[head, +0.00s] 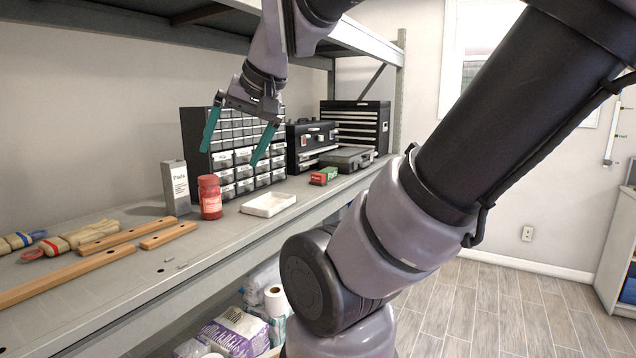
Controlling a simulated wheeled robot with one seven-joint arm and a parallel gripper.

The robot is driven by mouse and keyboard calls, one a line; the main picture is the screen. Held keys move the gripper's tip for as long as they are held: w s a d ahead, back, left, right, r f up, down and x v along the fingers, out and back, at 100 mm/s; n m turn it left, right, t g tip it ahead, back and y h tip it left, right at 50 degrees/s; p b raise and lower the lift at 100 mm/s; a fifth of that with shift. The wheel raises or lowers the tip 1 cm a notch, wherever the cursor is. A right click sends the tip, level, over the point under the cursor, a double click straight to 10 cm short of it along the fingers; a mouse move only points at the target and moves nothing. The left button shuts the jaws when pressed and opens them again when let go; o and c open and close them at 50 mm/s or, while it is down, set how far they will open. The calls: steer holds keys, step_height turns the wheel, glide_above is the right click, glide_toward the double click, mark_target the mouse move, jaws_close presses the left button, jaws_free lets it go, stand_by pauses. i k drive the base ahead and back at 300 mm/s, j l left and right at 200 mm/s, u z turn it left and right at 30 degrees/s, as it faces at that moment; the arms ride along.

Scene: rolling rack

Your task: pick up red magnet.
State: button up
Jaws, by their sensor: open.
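A small red block (317,179) sits on the shelf beside or against a green box (329,173), right of the white tray. It is the likeliest red magnet, but it is too small in view to be certain. My gripper (230,157) points down with its two teal fingers spread wide and nothing between them. It appears in front of the drawer cabinet, up and to the left of the red block, and apart from it.
A drawer cabinet (240,178), black toolboxes (357,127) and a grey case (347,159) stand behind. Wooden bars (70,275) lie at left. An upper shelf (350,35) overhangs.

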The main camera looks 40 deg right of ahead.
mark_target(317, 179)
steer(key=i+l, duration=0.1)
steer(key=l, duration=0.2)
steer(key=i+l, duration=0.1)
steer(key=l, duration=0.25)
steer(key=i+l+z, duration=0.1)
steer(key=l, duration=0.2)
steer(key=i+l, duration=0.35)
steer(key=l, duration=0.25)
steer(key=i+l+z, duration=0.15)
steer(key=i+l, duration=0.2)
steer(key=l, duration=0.3)
steer(key=i+l, duration=0.4)
steer(key=l, duration=0.2)
steer(key=i+l+z, duration=0.15)
steer(key=i+l, duration=0.2)
steer(key=l, duration=0.2)
